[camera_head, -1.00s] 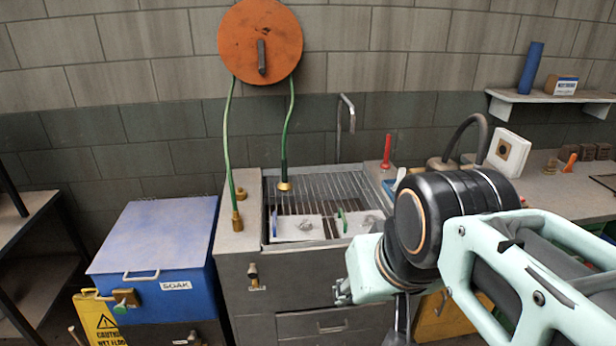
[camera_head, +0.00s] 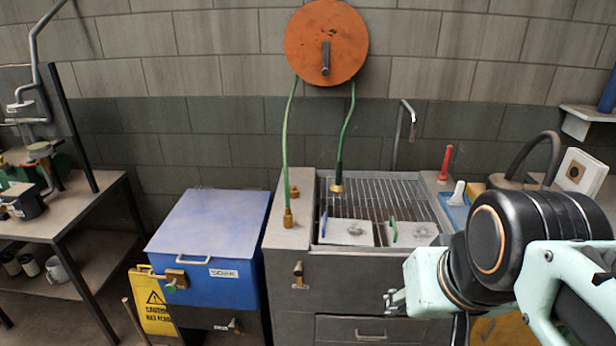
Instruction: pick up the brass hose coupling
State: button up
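A brass hose coupling (camera_head: 289,217) is at the end of the left green hose, on the counter left of the sink. A smaller brass fitting (camera_head: 294,191) sits just behind it on the same strip. A wider brass end (camera_head: 338,187) hangs on the right green hose over the sink grid. Which of these is the task's coupling I cannot tell for certain. My gripper (camera_head: 394,302) is at lower right, in front of the cabinet and apart from all the brass pieces. Its fingers are small and partly hidden by my arm, so their opening is unclear.
The sink (camera_head: 375,192) has a wire grid and two white trays. An orange hose reel (camera_head: 327,42) is on the wall above. A blue soak bin (camera_head: 210,235) stands left of the cabinet, with a yellow caution sign (camera_head: 155,305) beside it. A cluttered bench (camera_head: 70,208) is at far left.

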aim_at(287, 218)
jog(key=i+j+z, duration=0.3)
jog(key=i+j, duration=0.5)
